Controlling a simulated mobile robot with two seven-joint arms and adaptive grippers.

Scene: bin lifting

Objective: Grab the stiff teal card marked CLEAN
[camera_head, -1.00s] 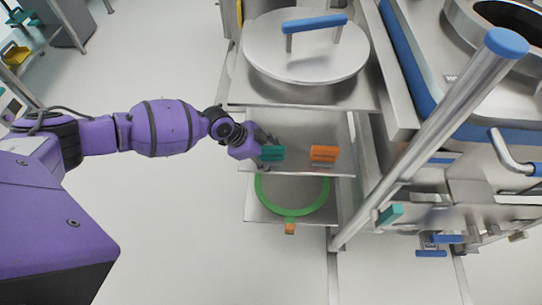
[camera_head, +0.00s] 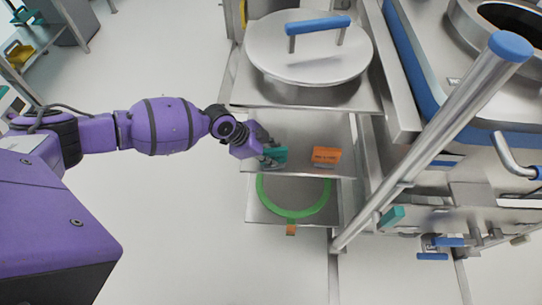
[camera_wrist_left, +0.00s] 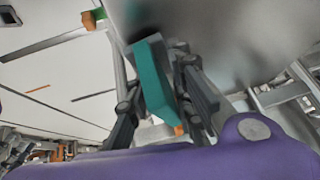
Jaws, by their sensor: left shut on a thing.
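The teal card (camera_head: 279,154) is at the left gripper, over the front left part of the middle shelf in the head view. It also shows in the left wrist view (camera_wrist_left: 153,80), tilted, between the two dark fingers. My left gripper (camera_head: 268,154) is shut on the teal card, and its fingers also show in the left wrist view (camera_wrist_left: 160,95). The card's marking cannot be read. My right gripper is not in view.
An orange card (camera_head: 326,155) stands on the middle shelf (camera_head: 305,128), right of the teal one. A green ring (camera_head: 292,212) lies on the lower shelf. A round lid (camera_head: 310,55) with a blue handle rests above. A slanted metal post (camera_head: 432,140) stands to the right.

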